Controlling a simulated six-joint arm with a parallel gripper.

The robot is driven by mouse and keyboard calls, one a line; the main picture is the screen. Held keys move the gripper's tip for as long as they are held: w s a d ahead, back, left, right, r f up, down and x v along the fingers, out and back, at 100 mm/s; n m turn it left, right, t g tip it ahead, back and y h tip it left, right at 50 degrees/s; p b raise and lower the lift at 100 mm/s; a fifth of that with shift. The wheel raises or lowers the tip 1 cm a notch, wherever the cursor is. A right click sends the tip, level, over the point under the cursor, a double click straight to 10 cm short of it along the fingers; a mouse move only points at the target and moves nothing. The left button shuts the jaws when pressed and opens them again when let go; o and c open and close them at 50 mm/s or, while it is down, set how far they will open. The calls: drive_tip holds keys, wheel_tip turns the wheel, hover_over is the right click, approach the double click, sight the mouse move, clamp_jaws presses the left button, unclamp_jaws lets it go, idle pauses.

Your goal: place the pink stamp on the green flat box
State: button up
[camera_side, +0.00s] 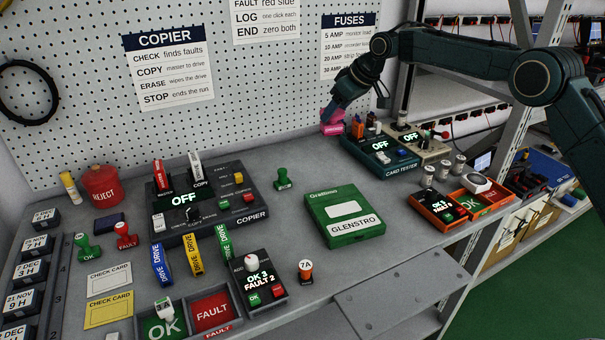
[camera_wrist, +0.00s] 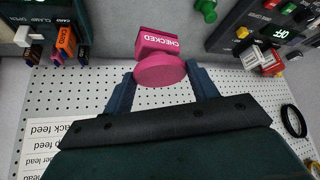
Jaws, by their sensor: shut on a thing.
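The pink stamp (camera_side: 332,121) is at the back of the bench, close to the pegboard and left of the card tester. In the wrist view the stamp (camera_wrist: 158,68) shows its round pink knob between the fingers and its block marked CHECKED beyond them. My gripper (camera_side: 331,110) is shut on the stamp from above; its two blue fingers (camera_wrist: 160,78) flank the knob. I cannot tell whether the stamp touches the bench. The green flat box (camera_side: 345,215), labelled GLENSTRO, lies on the bench in front of the stamp, with its top bare.
The card tester (camera_side: 382,150) stands right of the stamp, the copier (camera_side: 200,200) to the left. A small green stamp (camera_side: 282,179) stands left of the green box. Orange trays (camera_side: 440,207) lie to its right. Bench between stamp and box is clear.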

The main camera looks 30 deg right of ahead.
drive_tip(key=s+a+r, duration=0.3)
drive_tip(key=s+r, duration=0.2)
drive_tip(key=s, duration=0.2)
wheel_tip(320, 180, up, 4)
drive_tip(key=n+y, duration=0.1)
drive_tip(key=n, duration=0.1)
hover_over(348, 211)
drive_tip(key=shift+g, duration=0.3)
drive_tip(key=shift+d+f, duration=0.1)
drive_tip(key=shift+f, duration=0.05)
wheel_tip(348, 211, down, 20)
drive_tip(key=shift+r, duration=0.1)
idle(0.3)
drive_tip(key=o, duration=1)
